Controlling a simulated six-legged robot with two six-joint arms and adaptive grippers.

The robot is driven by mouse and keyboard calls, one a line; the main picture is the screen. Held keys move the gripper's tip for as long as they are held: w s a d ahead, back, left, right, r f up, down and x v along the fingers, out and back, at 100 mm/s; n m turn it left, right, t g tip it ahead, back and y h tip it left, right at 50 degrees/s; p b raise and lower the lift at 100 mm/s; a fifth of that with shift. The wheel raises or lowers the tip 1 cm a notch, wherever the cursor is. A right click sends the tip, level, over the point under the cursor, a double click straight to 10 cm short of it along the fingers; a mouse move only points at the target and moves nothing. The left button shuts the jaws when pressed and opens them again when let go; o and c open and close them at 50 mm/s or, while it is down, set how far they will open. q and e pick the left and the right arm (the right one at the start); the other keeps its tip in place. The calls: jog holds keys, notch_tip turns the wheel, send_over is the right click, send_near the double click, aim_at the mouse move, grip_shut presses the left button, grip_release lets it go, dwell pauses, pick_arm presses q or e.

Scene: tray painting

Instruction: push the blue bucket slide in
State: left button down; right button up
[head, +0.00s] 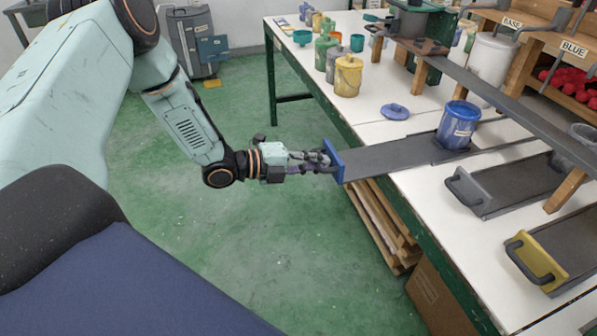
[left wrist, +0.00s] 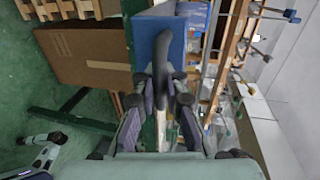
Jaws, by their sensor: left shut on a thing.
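The blue bucket slide (head: 395,160) is a long dark grey tray with a blue front plate (head: 334,161). It is drawn out so that its front end overhangs the near edge of the table. A blue bucket (head: 458,125) stands upright on its inner part. My left gripper (head: 328,161) is at the blue front plate, shut on its dark handle. In the left wrist view the black handle (left wrist: 165,62) runs between the fingers, with the blue plate (left wrist: 150,38) behind it. My right gripper is in neither view.
A grey-fronted slide (head: 468,190) and a yellow-fronted slide (head: 535,262) lie to the right on the white table. A blue lid (head: 395,112) and a yellow pot (head: 348,76) stand left of the blue slide. Wooden boards (head: 385,220) and a cardboard box (head: 437,300) are below the table edge.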

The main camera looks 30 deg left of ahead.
aim_at(406, 151)
pick_arm(q)
jog(key=w+d+b, duration=0.2)
jog(key=w+d, duration=0.3)
jog(key=w, duration=0.1)
jog(key=w+d+b, duration=0.3)
jog(key=w+d, duration=0.2)
jog(key=w, duration=0.1)
jog(key=w+d+b, duration=0.3)
jog(key=w+d, duration=0.2)
jog(key=w, duration=0.1)
jog(key=shift+r, duration=0.25)
jog(key=shift+w+d+r+b, duration=0.1)
jog(key=shift+w+d+b, duration=0.25)
jog(key=shift+w, duration=0.15)
jog(key=c, duration=1.8)
grip_release()
jog(key=shift+a, duration=0.1)
jog(key=shift+c, duration=0.2)
jog(key=shift+o, duration=0.8)
jog(key=shift+s, duration=0.1)
jog(key=shift+s, duration=0.1)
